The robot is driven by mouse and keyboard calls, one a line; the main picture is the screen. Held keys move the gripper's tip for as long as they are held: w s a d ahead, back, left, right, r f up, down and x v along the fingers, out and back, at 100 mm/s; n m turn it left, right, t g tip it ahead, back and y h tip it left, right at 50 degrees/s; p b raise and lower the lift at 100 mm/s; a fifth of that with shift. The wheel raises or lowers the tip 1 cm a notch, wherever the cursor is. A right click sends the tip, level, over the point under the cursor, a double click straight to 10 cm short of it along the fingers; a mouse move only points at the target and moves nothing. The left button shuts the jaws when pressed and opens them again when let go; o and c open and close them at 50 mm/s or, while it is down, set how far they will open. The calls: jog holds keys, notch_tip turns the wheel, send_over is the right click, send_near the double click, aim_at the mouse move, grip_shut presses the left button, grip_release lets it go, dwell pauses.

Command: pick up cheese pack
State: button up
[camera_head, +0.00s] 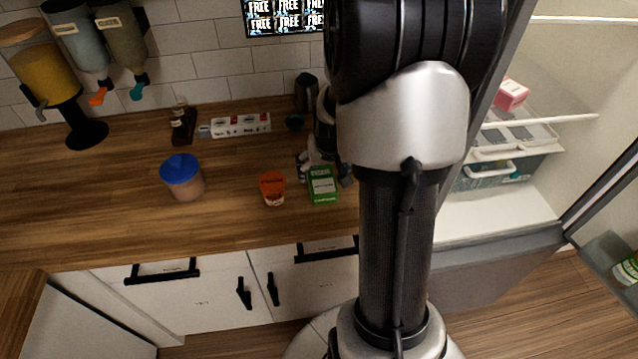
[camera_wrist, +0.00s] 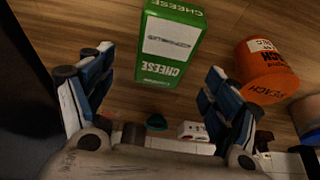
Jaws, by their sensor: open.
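The cheese pack (camera_head: 322,185) is a green carton with a white label, on the wooden counter near its front edge in the head view. In the wrist view the cheese pack (camera_wrist: 171,42) lies ahead of my gripper, with its lettering upside down. My gripper (camera_wrist: 156,84) is open and empty. Its two blue-and-grey fingers are spread to the left and right of the pack's near end, and I cannot tell how far apart they are in depth. In the head view my arm covers the middle of the picture.
An orange tub (camera_head: 272,189) stands just left of the pack; it also shows in the wrist view (camera_wrist: 266,70). A blue-lidded jar (camera_head: 183,178) is farther left. Dispensers (camera_head: 50,75) hang at the back left. An open fridge (camera_head: 500,205) is at the right.

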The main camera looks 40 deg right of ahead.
aim_at(322, 177)
jog(key=x, duration=0.1)
jog(key=b+x, duration=0.1)
jog(key=x, duration=0.1)
jog(key=b+x, duration=0.1)
jog(key=x, duration=0.1)
jog(key=shift+a+f, duration=0.3)
jog(key=shift+w+d+f, duration=0.15)
jog(key=shift+w+f, duration=0.05)
jog(key=shift+f, duration=0.15)
jog(key=shift+r, duration=0.1)
jog(key=shift+c, duration=0.2)
jog(key=c, duration=1.3)
jog(key=shift+r, duration=0.1)
